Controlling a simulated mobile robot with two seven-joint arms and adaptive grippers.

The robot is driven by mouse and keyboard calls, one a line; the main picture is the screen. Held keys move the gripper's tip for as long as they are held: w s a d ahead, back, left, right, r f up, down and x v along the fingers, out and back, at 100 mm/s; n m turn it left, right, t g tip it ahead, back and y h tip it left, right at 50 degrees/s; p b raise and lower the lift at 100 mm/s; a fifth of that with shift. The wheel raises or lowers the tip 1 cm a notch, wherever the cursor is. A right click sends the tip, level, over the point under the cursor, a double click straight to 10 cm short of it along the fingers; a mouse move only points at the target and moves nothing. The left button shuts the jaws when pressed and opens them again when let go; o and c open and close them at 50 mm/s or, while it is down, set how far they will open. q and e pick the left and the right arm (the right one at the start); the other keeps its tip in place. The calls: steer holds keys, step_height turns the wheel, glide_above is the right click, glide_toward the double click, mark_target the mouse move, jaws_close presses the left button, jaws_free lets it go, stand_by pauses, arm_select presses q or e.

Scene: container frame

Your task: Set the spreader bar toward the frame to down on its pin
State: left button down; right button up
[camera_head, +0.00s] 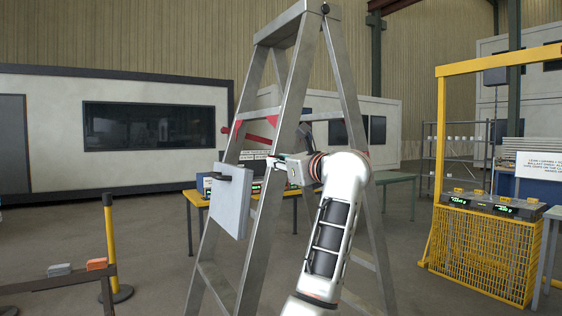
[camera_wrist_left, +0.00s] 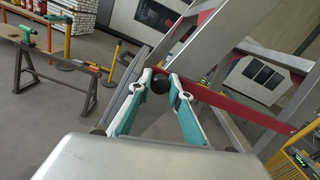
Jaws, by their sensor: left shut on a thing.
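A grey metal stepladder (camera_head: 272,155) stands open in the middle of the head view. Red spreader bars (camera_head: 257,139) cross between its legs; a long red bar (camera_wrist_left: 245,112) also shows in the left wrist view. My left gripper (camera_head: 280,161) is at the ladder's near leg, partly hidden by its own wrist. In the left wrist view its teal-padded fingers (camera_wrist_left: 160,84) close around a round black knob (camera_wrist_left: 160,87) by the near end of the red bar. The pin and the bar's seating on it cannot be made out. My right gripper is out of view.
A pale panel (camera_head: 231,200) hangs on the ladder's left side. A yellow frame with a mesh cage (camera_head: 485,245) stands at the right. Tables (camera_head: 397,177) stand behind the ladder. A yellow post (camera_head: 114,245) and a low rail (camera_head: 55,284) stand at the left.

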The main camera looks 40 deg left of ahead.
arm_select(q)
steer(key=c, duration=1.8)
jaws_free()
steer(key=shift+f, duration=0.45)
steer(key=shift+c, duration=0.2)
steer(key=shift+r, duration=0.1)
steer(key=v, duration=0.7)
steer(key=shift+d, duration=0.2)
steer(key=shift+s, duration=0.15)
